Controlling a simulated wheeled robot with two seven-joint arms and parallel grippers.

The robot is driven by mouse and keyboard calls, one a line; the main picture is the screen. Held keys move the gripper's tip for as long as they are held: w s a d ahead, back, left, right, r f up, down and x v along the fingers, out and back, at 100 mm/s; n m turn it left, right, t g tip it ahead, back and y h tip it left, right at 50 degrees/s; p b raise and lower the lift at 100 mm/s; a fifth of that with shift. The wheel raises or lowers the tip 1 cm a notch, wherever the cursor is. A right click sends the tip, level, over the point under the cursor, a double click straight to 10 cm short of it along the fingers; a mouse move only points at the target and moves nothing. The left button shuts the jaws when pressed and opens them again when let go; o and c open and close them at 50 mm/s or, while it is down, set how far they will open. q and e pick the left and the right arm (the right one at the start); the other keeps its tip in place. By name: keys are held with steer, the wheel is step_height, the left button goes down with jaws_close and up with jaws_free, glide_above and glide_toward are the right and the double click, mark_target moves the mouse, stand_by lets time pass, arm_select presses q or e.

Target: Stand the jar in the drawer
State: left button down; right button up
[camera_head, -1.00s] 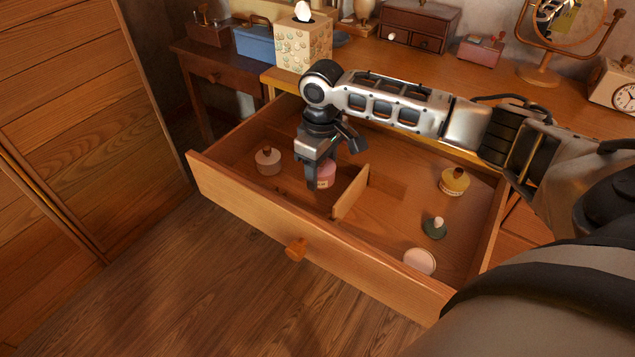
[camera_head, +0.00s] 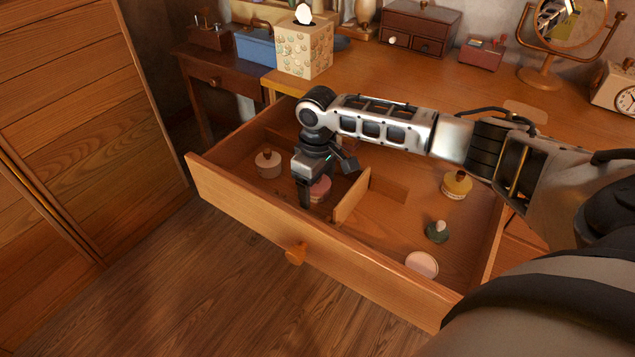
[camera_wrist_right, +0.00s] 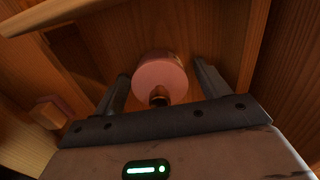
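The drawer (camera_head: 235,203) is pulled out and holds several small lidded containers. The pink jar (camera_head: 321,187) is in its left part, beside a short wooden divider (camera_head: 352,197). In the right wrist view the pink jar (camera_wrist_right: 160,76) shows a round pink face and a dark knob towards the camera; I cannot tell for certain whether it stands fully upright. My right gripper (camera_head: 311,196) reaches down into the drawer around the jar. In the wrist view its fingers (camera_wrist_right: 163,88) are apart, with gaps on both sides of the jar. My left gripper is not in view.
A greyish-pink jar (camera_head: 267,164) stands left of my gripper. A yellow jar (camera_head: 457,185), a green piece with a pale knob (camera_head: 437,231) and a pale pink disc (camera_head: 422,264) lie to the right. The tissue box (camera_head: 305,47) stands on the desk behind.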

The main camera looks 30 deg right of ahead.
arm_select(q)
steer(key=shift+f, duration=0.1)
arm_select(e)
step_height(320, 180, up, 12)
steer(key=shift+p, duration=1.1)
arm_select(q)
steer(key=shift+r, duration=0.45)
arm_select(e)
steer(key=shift+r, duration=0.15)
